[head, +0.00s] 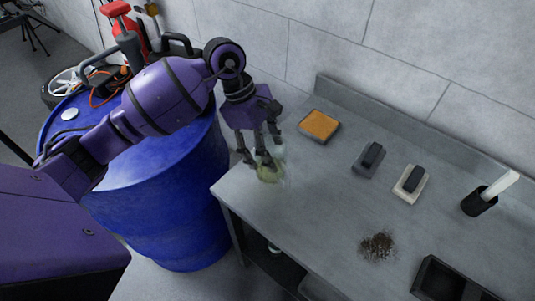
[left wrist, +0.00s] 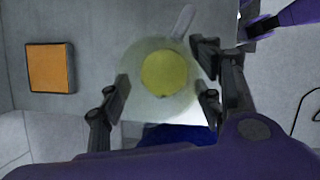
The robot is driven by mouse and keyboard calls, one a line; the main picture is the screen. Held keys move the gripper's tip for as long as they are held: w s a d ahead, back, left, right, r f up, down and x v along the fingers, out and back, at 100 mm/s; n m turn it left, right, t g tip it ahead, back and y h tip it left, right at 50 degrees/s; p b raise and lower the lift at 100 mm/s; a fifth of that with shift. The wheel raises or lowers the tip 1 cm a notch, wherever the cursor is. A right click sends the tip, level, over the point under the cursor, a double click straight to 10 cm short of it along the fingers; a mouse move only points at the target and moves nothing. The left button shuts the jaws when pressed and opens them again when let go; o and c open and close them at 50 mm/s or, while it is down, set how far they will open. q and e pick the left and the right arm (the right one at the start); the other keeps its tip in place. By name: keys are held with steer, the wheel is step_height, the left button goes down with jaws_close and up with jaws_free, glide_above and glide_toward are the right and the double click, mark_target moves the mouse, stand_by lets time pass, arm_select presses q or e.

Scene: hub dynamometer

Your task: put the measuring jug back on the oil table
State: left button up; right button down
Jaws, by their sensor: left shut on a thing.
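The measuring jug (head: 270,170) is a clear vessel with yellow-green liquid in it. It is at the left end of the grey oil table (head: 325,205), near the corner by the blue drum. My left gripper (head: 258,160) comes down over it from above, with its fingers around the jug. In the left wrist view the jug (left wrist: 163,80) shows from above, its round rim between the fingers of my left gripper (left wrist: 160,95) and its handle pointing up and right. I cannot tell whether its base touches the table top. My right gripper is not in view.
A blue drum (head: 185,215) stands against the table's left end. On the table are an orange sponge-like block (head: 320,125), two dark-handled blocks (head: 369,160), (head: 411,183), a black cup with a white stick (head: 479,203), dark crumbs (head: 377,246) and a black tray (head: 445,283). The middle is clear.

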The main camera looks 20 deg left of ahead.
arm_select(q)
steer(key=shift+s+f, duration=0.1)
steer(key=shift+f, duration=1.4)
steer(key=o, duration=1.8)
steer(key=shift+r, duration=0.15)
steer(key=shift+a+r, duration=0.1)
steer(key=shift+r, duration=0.2)
steer(key=v, duration=1.1)
steer(key=shift+r, duration=0.3)
